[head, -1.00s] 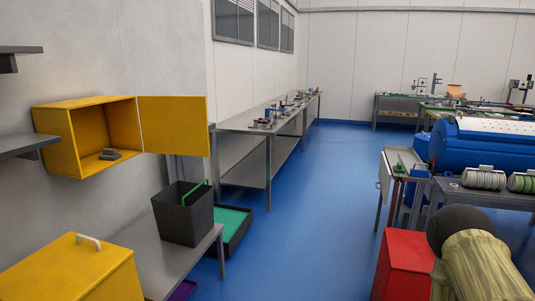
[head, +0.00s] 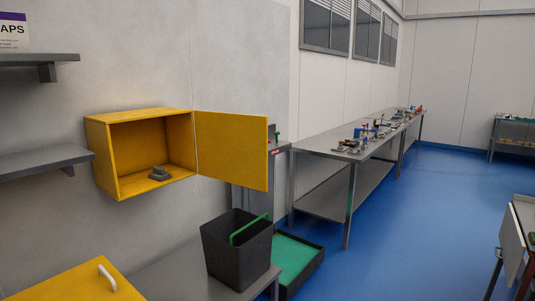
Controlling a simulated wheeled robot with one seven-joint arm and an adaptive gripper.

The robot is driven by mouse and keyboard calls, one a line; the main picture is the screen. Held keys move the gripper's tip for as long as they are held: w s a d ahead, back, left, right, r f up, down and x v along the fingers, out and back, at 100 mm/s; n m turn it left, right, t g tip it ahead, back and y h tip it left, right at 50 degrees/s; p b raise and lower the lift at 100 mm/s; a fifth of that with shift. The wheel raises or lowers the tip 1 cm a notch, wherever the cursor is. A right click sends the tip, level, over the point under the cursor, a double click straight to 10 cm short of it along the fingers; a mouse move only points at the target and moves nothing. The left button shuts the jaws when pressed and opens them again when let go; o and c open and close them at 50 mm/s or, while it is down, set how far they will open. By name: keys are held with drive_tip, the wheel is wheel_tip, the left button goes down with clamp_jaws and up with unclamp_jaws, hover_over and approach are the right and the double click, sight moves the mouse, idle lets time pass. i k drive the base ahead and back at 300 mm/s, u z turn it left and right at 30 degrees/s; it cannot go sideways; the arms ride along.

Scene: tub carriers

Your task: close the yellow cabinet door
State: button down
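The yellow cabinet (head: 110,160) is fixed to the grey wall at the left of the head view. Its yellow door (head: 231,150) is hinged on the cabinet's right side and stands wide open, swung out to the right. A small grey object (head: 159,173) lies on the cabinet's floor; the rest of the inside looks empty. My gripper is not in view.
A grey bench (head: 190,268) below the cabinet carries a black bin (head: 237,255) with a green handle. A yellow box (head: 75,285) with a white handle is at the lower left. Grey shelves (head: 40,163) stick out left of the cabinet.

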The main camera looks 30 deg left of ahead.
sight(232, 148)
drive_tip(key=i, duration=3.75)
drive_tip(key=u, duration=3.35)
